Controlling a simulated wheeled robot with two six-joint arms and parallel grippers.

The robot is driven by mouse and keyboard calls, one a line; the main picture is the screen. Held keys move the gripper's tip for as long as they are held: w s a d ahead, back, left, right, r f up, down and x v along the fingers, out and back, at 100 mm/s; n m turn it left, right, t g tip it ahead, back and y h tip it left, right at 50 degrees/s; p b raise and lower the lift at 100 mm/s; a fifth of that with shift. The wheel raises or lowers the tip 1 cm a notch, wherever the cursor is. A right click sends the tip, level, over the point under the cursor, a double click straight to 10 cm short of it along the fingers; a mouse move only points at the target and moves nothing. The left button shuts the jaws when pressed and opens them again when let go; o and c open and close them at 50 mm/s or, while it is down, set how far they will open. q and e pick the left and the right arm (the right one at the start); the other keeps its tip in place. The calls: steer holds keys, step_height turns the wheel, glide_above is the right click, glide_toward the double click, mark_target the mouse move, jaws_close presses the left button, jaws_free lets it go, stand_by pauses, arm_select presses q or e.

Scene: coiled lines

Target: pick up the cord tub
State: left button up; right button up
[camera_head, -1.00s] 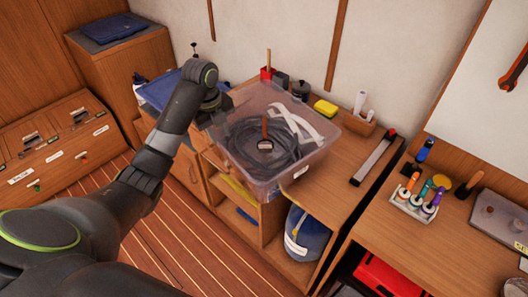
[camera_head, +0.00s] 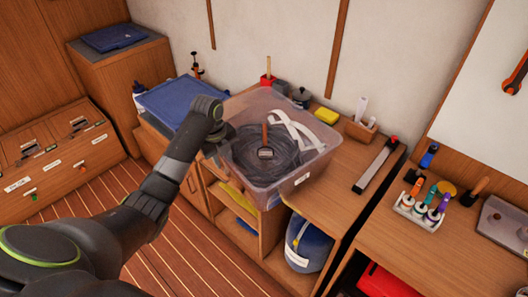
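The cord tub (camera_head: 293,179) is a clear plastic bin on the wooden counter, in the middle of the head view. It holds coiled dark cord (camera_head: 250,150), a white strap (camera_head: 297,131) and a wooden-handled tool (camera_head: 265,144). My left gripper (camera_head: 216,148) is at the tub's left wall, mostly hidden behind my own wrist. Its fingers are too dark and small to tell whether they are open or shut, or touching the wall. My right gripper is not in view.
A blue lid (camera_head: 178,100) lies on the counter left of the tub. A yellow sponge (camera_head: 326,116), a wooden holder (camera_head: 361,130) and a metal bar (camera_head: 376,165) are behind and right of it.

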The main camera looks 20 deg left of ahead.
arm_select(q)
steer(key=shift+c, duration=0.5)
jaws_close()
stand_by(0.8)
steer(key=shift+w+r, duration=0.15)
